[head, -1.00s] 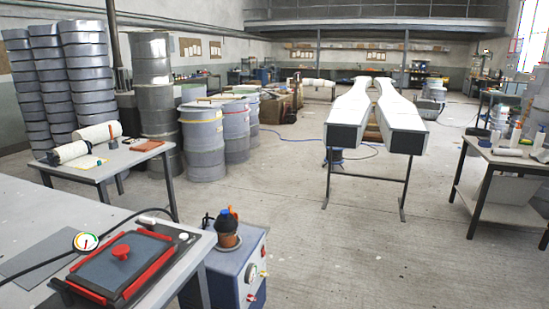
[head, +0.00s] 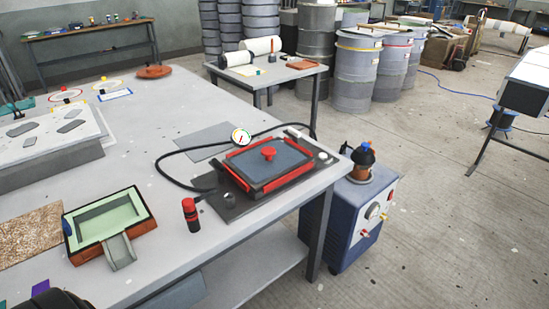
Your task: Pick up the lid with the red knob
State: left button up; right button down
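A flat blue-grey lid (head: 285,161) with a red knob (head: 269,153) on top lies in a dark tray-like mould with red bars along its sides. It sits near the right end of the long grey table. A round orange-brown disc (head: 153,72) lies at the table's far edge. Neither of my grippers shows in the head view. A dark rounded shape is cut off at the bottom left edge, and I cannot tell what it is.
A gauge (head: 241,137) and a black hose (head: 185,150) lie beside the mould. A red-black bottle (head: 191,215) stands in front-left. A green-lined mould (head: 75,243) is at left. A blue pump unit (head: 350,215) stands right of the table (head: 160,190).

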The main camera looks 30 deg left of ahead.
aim_at(260, 166)
jog(key=i+u, duration=0.1)
jog(key=u, duration=0.3)
jog(key=l+u, duration=0.15)
jog(key=u, duration=0.25)
jog(key=i+l+u, duration=0.1)
jog(key=u, duration=0.35)
jog(key=l+u, duration=0.15)
jog(key=u, duration=0.25)
jog(key=i+l, duration=0.05)
